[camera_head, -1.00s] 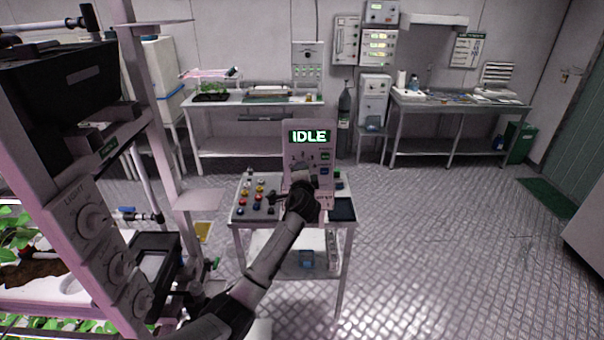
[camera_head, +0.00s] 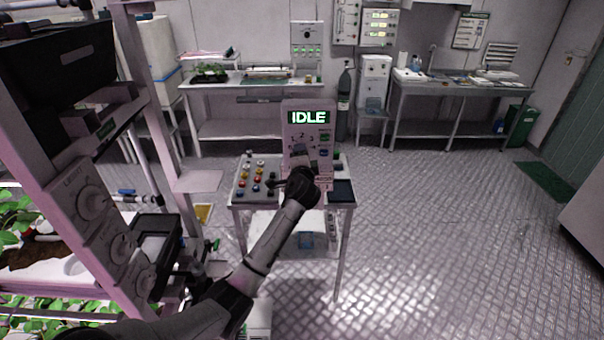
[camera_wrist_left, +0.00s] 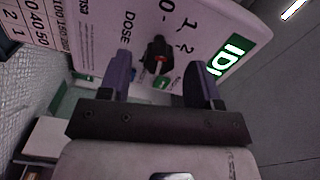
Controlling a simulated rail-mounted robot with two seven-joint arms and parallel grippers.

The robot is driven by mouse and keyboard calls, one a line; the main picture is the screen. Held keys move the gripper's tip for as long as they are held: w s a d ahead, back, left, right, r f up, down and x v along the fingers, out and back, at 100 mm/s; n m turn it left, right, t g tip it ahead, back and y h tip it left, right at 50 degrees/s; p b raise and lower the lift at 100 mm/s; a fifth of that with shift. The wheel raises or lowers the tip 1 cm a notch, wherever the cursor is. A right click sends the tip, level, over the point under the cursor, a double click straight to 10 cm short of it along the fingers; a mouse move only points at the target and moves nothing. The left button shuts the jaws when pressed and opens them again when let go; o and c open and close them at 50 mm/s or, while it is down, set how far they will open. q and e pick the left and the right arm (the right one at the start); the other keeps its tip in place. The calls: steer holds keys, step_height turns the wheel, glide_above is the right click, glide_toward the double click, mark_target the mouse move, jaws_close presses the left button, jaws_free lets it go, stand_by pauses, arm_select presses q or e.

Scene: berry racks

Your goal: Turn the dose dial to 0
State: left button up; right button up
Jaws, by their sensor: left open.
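The dose dial (camera_wrist_left: 159,55) is a black knob with a red mark, on a pale panel (camera_wrist_left: 96,38) printed DOSE in the left wrist view. The numerals 0, 1 and 2 show beside it; I cannot tell which one the mark points at. My left gripper (camera_wrist_left: 158,82) is open, its two fingers on either side of the dial in this view; contact cannot be told. In the head view my left gripper (camera_head: 303,164) is in front of the upright panel (camera_head: 289,108), and hides the dial. The display (camera_head: 309,117) reads IDLE in green. My right gripper is not in view.
The panel stands on a small cart (camera_head: 240,207) with several coloured buttons (camera_head: 258,180) to its left and a dark pad (camera_head: 341,190) to its right. A plant rack (camera_head: 150,100) is close on the left. The floor to the right is clear.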

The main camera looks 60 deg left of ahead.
arm_select(q)
steer(key=v, duration=1.1)
steer(key=shift+s+d, duration=0.2)
steer(key=shift+s, duration=0.05)
